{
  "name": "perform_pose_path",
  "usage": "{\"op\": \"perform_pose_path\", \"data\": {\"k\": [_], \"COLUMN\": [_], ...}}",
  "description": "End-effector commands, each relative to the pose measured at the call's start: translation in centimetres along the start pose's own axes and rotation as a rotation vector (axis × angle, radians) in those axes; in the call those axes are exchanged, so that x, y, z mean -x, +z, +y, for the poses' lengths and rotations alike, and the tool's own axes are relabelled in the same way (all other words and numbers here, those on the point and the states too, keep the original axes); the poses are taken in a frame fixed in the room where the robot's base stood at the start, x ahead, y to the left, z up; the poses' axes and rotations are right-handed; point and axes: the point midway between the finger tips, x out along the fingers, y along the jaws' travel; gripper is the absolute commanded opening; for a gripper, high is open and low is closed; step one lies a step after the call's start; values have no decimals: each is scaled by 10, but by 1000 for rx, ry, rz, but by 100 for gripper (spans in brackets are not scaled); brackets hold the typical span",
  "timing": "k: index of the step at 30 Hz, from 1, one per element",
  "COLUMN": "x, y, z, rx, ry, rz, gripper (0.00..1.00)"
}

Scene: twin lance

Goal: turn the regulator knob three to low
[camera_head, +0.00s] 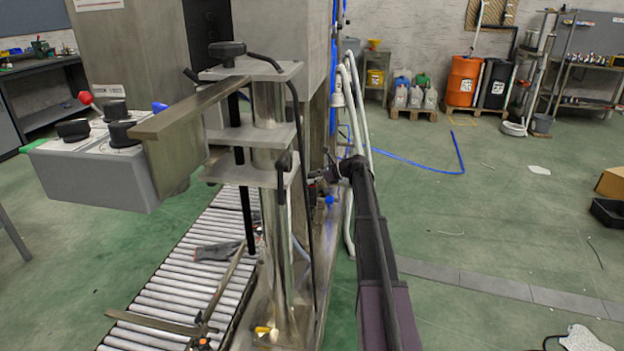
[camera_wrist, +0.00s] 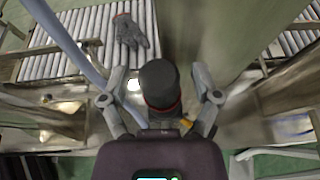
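In the wrist view a dark, round-topped knob (camera_wrist: 158,82) with a red ring near its base stands between the fingers of my gripper (camera_wrist: 160,88). The fingers are spread, with a visible gap on each side of the knob. No number or low mark is readable, so I cannot tell whether this is regulator knob three. In the head view my gripper (camera_head: 322,180) is small and partly hidden beside the steel filling machine (camera_head: 268,110). The knob between its fingers cannot be made out there.
A grey control box (camera_head: 95,180) with several black knobs stands at left. A roller conveyor (camera_head: 185,275) runs beside the machine; a grey glove (camera_head: 217,251) lies on it, also in the wrist view (camera_wrist: 130,32). White hoses (camera_head: 357,100) hang close to my arm. Green floor at right is largely clear.

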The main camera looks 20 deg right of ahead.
Motion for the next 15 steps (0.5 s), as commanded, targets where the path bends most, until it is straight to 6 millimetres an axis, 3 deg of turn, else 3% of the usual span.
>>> {"op": "perform_pose_path", "data": {"k": [15], "x": [1], "y": [-1], "z": [2], "rx": [-18], "ry": [-46], "rz": [-1], "gripper": [81]}}
